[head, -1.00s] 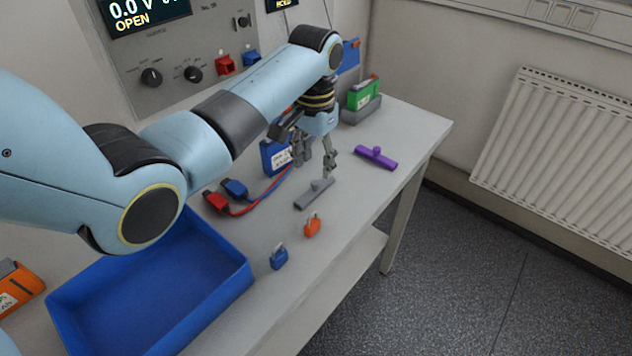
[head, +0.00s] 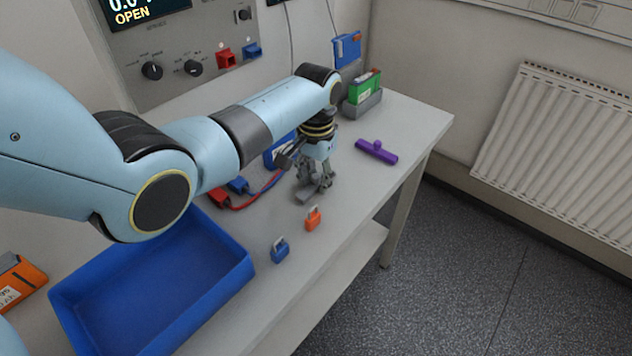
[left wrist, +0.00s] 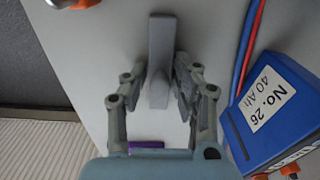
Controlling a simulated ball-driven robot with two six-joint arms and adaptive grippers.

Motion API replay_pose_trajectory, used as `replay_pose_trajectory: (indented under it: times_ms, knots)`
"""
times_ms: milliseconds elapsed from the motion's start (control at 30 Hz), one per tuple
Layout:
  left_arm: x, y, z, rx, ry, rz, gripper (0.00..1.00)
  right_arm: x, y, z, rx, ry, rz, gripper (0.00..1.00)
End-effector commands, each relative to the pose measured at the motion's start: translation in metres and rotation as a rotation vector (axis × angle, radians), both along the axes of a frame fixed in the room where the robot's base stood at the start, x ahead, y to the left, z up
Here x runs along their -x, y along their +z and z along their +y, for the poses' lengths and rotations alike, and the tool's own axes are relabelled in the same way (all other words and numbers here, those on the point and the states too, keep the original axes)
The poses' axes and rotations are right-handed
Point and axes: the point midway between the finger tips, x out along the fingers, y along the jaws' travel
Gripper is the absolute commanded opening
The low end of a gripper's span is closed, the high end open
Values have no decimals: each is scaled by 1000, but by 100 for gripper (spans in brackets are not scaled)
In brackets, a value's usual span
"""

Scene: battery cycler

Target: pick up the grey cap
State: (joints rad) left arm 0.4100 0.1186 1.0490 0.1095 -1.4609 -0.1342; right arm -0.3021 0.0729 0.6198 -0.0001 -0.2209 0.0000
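In the left wrist view the grey cap (left wrist: 161,40) runs between the two fingers of the gripper (left wrist: 159,76). The fingers are open. My right gripper is in neither view.
A purple cap (head: 376,151) lies to the right. Orange (head: 313,218) and blue (head: 280,250) padlocks sit near the front edge. A blue battery (left wrist: 278,112) and red and blue cables are close by the gripper. A blue tray (head: 238,284) stands at left.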

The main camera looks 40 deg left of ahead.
Motion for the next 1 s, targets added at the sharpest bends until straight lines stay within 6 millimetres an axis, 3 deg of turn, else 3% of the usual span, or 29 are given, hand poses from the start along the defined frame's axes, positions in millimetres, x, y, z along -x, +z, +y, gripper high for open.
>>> replay_pose_trajectory:
  times_ms: [167, 467, 633, 767, 1000]
  knots:
    - [0, 0, 0, 0, 0, 0, 5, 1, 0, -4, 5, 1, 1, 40]
    - [0, 3, 0, 0, 0, -1, 4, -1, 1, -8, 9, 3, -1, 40]
    - [0, 19, 1, -1, 0, -2, 4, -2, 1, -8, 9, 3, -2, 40]
    - [-2, 44, 0, -1, 1, -5, 4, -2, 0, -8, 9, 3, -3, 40]
    - [-36, 72, -47, 3, -1, -4, 4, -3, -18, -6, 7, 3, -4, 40]
